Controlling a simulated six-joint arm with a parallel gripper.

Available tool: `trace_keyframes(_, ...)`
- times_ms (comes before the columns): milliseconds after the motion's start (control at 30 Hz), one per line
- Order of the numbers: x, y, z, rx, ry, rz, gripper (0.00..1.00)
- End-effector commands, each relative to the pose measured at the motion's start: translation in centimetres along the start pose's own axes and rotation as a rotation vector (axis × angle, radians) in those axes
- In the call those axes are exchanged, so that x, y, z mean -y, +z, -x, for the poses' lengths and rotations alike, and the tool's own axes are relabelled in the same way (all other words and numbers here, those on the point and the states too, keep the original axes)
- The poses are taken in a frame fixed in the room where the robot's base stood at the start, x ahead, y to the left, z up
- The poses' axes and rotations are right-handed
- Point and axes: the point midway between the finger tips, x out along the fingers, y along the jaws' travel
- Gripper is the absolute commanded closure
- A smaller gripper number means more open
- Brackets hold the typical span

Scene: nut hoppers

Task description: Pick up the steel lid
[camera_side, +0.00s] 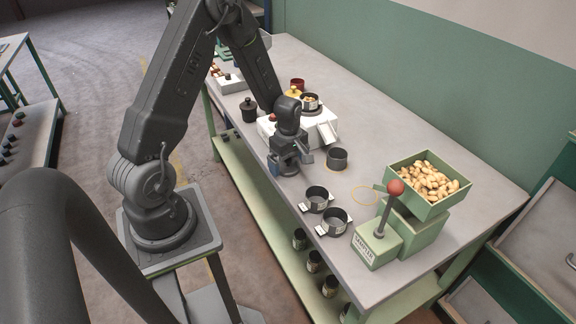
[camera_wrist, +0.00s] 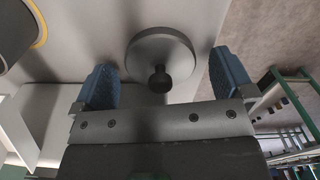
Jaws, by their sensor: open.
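The steel lid (camera_wrist: 160,48) is a round grey disc with a dark knob (camera_wrist: 160,79) at its centre. In the wrist view it lies on the pale bench top, between and a little beyond my blue fingertips. My gripper (camera_side: 290,165) is open and empty, low over the bench near its front edge. In the wrist view one finger stands on each side of the knob, with clear gaps and no contact visible. In the side view my gripper hides the lid.
A dark grey cup (camera_side: 337,159) stands just right of my gripper. A white machine (camera_side: 318,130) is behind it. Two labelled pots (camera_side: 317,199) sit along the front edge. A green sampler (camera_side: 378,243) with a red-knobbed lever and a nut hopper (camera_side: 428,207) stand farther right.

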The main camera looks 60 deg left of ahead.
Motion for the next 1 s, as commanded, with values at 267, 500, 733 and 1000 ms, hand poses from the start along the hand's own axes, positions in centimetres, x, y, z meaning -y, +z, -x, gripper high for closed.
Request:
trace_keyframes(267, -0.05, 0.02, -0.82, 0.0, 0.002, 0.0, 0.0)
trace_keyframes(500, -0.04, 0.03, -0.79, 0.0, 0.001, 0.0, 0.17)
trace_keyframes(733, -0.04, 0.03, -0.78, 0.0, 0.001, 0.0, 0.39)
trace_keyframes(1000, -0.04, 0.03, -0.76, 0.0, 0.001, 0.0, 0.47)
